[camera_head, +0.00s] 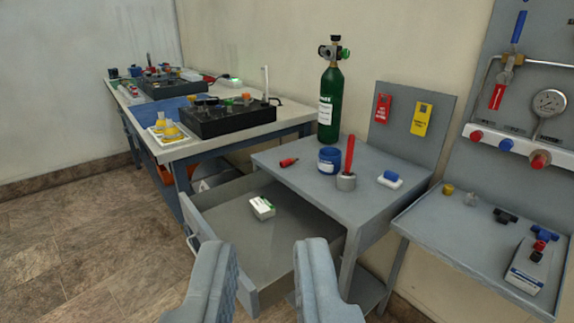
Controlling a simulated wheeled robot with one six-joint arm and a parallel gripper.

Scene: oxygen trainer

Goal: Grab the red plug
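Several small red things are in view, and I cannot tell which one is the red plug. A small red piece with a dark tip (288,162) lies on the grey table, left of the blue jar. Red caps sit on the white manifold at the right, one at its left end (476,137) and one below the gauge (540,160). A small red part (537,255) sits on a grey device on the right shelf. My gripper (266,249) is open and empty in the foreground, in front of the open drawer, apart from all of these.
Open floor (80,240) lies at the left.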

